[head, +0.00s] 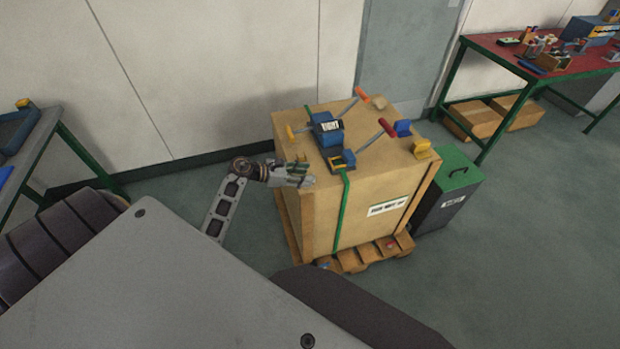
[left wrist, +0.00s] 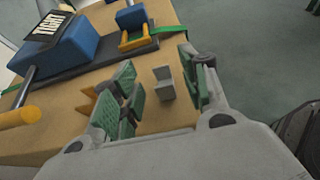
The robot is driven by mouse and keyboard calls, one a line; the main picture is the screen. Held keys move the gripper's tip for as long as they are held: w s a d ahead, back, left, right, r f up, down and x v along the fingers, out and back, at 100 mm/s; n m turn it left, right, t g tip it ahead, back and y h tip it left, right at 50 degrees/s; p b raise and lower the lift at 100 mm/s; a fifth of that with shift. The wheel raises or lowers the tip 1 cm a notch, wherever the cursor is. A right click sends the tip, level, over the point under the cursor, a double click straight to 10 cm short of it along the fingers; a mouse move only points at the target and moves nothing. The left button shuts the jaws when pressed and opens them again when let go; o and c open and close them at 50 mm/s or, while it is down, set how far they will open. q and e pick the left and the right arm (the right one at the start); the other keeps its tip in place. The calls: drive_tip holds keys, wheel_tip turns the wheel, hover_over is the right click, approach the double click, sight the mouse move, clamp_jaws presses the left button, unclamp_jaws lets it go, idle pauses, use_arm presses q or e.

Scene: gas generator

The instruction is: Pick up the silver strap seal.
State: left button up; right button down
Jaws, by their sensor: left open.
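The silver strap seal (left wrist: 163,83) is a small grey folded metal clip on the top of the cardboard-coloured crate (head: 362,182). In the left wrist view it stands between the two green-padded fingers of my left gripper (head: 300,172), with a gap on each side. The gripper is open and sits low over the crate's near left top corner. In the head view I cannot make out the seal, which the gripper seems to hide. My right gripper is not in view.
A yellow block (head: 422,148) sits near the right edge.

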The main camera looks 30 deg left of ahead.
use_arm(q)
drive_tip(key=shift+x, duration=1.1)
drive_tip(key=shift+w+d+f, duration=0.1)
drive_tip(key=shift+d+f, duration=0.05)
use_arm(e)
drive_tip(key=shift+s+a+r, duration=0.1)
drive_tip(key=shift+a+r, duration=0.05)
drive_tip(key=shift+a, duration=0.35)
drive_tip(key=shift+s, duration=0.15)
